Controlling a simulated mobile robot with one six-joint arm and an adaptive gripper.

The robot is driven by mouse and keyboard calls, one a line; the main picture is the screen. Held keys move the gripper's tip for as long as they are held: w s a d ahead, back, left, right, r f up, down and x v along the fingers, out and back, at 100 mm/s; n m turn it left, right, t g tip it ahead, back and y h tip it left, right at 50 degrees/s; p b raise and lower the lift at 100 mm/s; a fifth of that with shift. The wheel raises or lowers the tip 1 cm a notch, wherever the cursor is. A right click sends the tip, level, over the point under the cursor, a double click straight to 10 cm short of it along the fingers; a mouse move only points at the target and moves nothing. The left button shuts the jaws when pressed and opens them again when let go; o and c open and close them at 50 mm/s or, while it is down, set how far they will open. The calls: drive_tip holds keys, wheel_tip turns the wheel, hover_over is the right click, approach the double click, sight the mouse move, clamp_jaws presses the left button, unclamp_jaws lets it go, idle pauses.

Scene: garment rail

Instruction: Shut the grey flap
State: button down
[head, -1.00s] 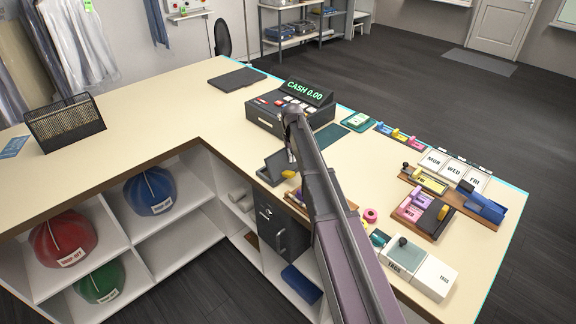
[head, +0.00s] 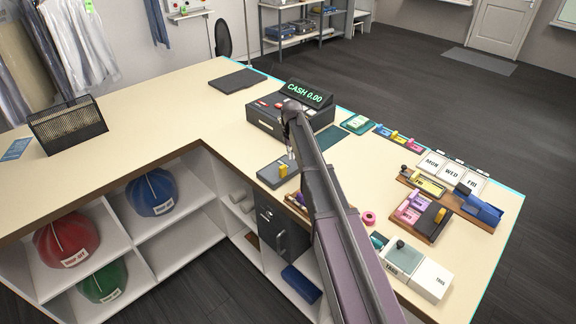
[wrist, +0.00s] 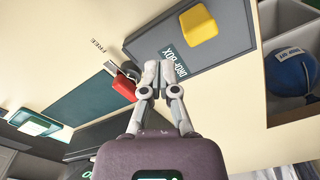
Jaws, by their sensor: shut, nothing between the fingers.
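The grey flap (head: 272,171) lies flat on the small grey drop box on the counter, in front of the till. Its yellow knob (head: 283,171) stands up near its right side. In the wrist view the flat grey top (wrist: 225,60) shows with the yellow knob (wrist: 198,24) and a DROP-BOX label (wrist: 174,62). My gripper (head: 291,155) is shut and empty, just above the far edge of the box. In the wrist view its fingertips (wrist: 160,72) are together over the label edge. I cannot tell whether they touch it.
The cash register (head: 290,113) stands close behind my gripper. A red piece (wrist: 124,86) sits near the fingers in the wrist view. Day cards (head: 453,176) and coloured blocks (head: 410,207) crowd the right counter. The counter to the left is mostly clear.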

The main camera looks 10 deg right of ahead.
wheel_tip(320, 180, up, 6)
drive_tip(key=p, duration=0.6)
drive_tip(key=shift+s+d+r, duration=0.15)
drive_tip(key=shift+s+d, duration=0.05)
drive_tip(key=shift+s, duration=0.15)
idle(0.9)
drive_tip(key=s+d+f+b, duration=0.1)
drive_tip(key=s+f+b, duration=0.2)
drive_tip(key=s, duration=1.3)
drive_tip(key=s+d+f+m+b, duration=0.1)
drive_tip(key=s+f+b, duration=0.2)
drive_tip(key=s, duration=1.3)
drive_tip(key=shift+f+b, duration=0.2)
drive_tip(key=shift+b, duration=0.1)
